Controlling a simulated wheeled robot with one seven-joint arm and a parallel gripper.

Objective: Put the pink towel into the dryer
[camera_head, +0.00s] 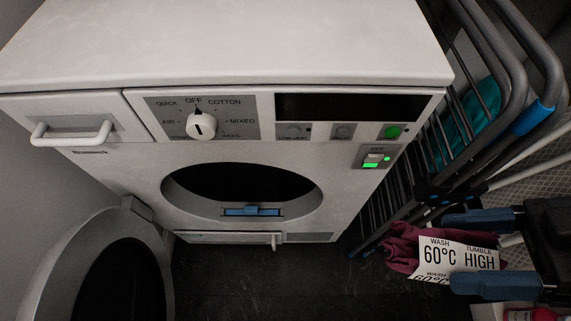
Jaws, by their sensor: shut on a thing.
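The pink towel (403,246) is a dark pink bundle at the lower right. A white care label reading 60°C and TUMBLE HIGH (458,258) covers part of it. My gripper (453,252), with two blue fingers, reaches in from the right edge and is shut on the towel, one finger above and one below the label. The towel's right part is hidden. The white dryer (345,195) fills the middle. Its round opening (240,183) is uncovered and dark inside. The round door (60,262) is swung open to the lower left. The dial (201,125) points to OFF.
A dark drying rack (470,130) with blue parts and a teal cloth (470,122) stands right of the dryer, close to my gripper. A red-pink item (528,314) shows at the bottom right. Dark floor (270,280) lies clear before the dryer.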

